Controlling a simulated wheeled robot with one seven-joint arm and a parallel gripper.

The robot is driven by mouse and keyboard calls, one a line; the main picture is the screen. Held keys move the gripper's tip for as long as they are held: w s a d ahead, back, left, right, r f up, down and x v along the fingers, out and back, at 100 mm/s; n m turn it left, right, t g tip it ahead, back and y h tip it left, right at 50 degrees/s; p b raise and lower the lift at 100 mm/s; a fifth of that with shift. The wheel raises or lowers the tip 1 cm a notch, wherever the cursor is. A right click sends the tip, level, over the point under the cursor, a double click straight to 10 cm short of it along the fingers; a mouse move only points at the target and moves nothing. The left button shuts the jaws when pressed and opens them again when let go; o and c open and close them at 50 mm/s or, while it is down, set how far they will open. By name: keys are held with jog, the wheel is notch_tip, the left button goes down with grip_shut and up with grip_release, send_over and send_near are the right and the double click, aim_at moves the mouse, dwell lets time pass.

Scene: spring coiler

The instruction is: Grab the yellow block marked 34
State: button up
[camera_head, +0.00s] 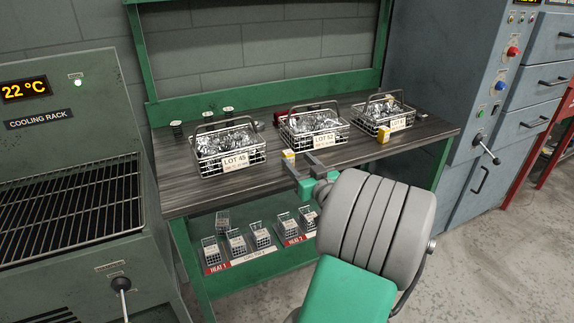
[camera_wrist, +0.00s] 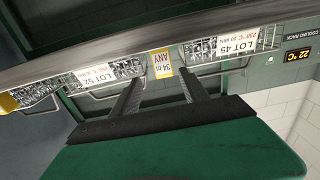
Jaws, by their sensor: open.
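The yellow block marked 34 (camera_head: 288,155) stands on the dark workbench, in front of the gap between the LOT 45 and LOT 52 baskets. In the wrist view the yellow block (camera_wrist: 161,63), with a white label reading 34 and ANY, shows between the fingertips. My gripper (camera_head: 298,159) is open and empty, its two dark fingers pointing at the block from the bench's front side. In the wrist view my gripper (camera_wrist: 163,79) has its fingers apart, one on either side of the block's line. I cannot tell whether the tips reach past its front face.
Wire baskets of metal parts stand behind: LOT 45 (camera_head: 231,148), LOT 52 (camera_head: 315,128) and a third (camera_head: 384,113) at right. Another yellow block (camera_head: 383,135) stands before the third. The bench (camera_head: 190,190) has a lower green shelf with small racks. A cooling rack (camera_head: 70,210) is at left.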

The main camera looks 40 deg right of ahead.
aim_at(291, 156)
jog(key=x, duration=0.5)
jog(key=shift+w+a, duration=0.15)
jog(key=shift+a, duration=0.25)
jog(key=shift+c, duration=0.5)
grip_shut()
